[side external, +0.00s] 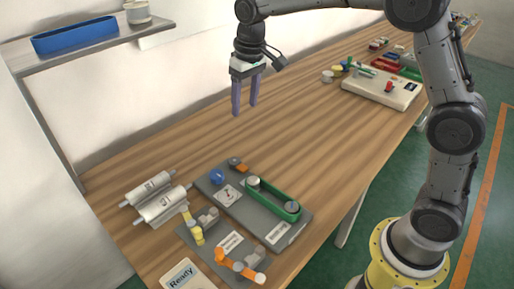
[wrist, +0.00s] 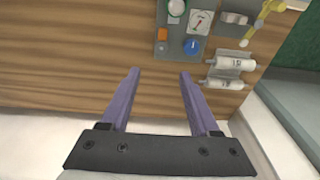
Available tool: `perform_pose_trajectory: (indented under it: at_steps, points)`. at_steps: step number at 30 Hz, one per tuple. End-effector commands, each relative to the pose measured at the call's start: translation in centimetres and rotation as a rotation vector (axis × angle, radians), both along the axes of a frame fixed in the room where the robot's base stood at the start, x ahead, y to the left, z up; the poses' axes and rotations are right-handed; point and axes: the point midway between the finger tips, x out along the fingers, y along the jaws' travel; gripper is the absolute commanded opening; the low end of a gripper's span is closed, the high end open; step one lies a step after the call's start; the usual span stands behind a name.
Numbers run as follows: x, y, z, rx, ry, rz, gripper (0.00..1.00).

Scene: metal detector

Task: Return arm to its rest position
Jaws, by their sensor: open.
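My gripper (side external: 245,101) hangs over the wooden table, fingers pointing down, well above the tabletop. Its two purple fingers are apart with nothing between them. In the wrist view the open fingers (wrist: 158,78) frame bare wood and the pale table edge area. My arm reaches in from the right of the side external view, its upper links partly cut off at the top edge.
A grey board (side external: 228,207) with a green belt loop (side external: 272,200), a blue knob (side external: 216,176) and a dial stands at the front. White rollers (side external: 160,205) lie left of it. A white box (side external: 381,86) sits far right. A shelf holds a blue tray (side external: 76,36). Mid-table is clear.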

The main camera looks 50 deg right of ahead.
Motion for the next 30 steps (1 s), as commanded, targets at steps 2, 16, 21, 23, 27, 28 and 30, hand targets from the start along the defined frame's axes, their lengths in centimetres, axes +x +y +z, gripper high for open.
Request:
perform_pose_trajectory:
  at_steps: [2, 16, 21, 23, 27, 28, 30]
  points:
    - [-2.4, -0.6, 3.6, 0.004, -0.063, -0.009, 0.62]
    - [-20.9, -2.8, 10.0, 0.005, -0.326, -0.026, 0.62]
    - [-27.1, -3.2, 7.1, -0.002, -0.385, -0.021, 0.62]
    - [-28.6, -3.2, 5.8, -0.004, -0.392, -0.017, 0.62]
    - [-30.4, -3.2, 3.1, -0.007, -0.375, -0.007, 0.62]
    - [-30.6, -3.2, 2.6, -0.008, -0.366, -0.005, 0.62]
    - [-30.8, -3.2, 2.0, -0.010, -0.357, -0.001, 0.62]
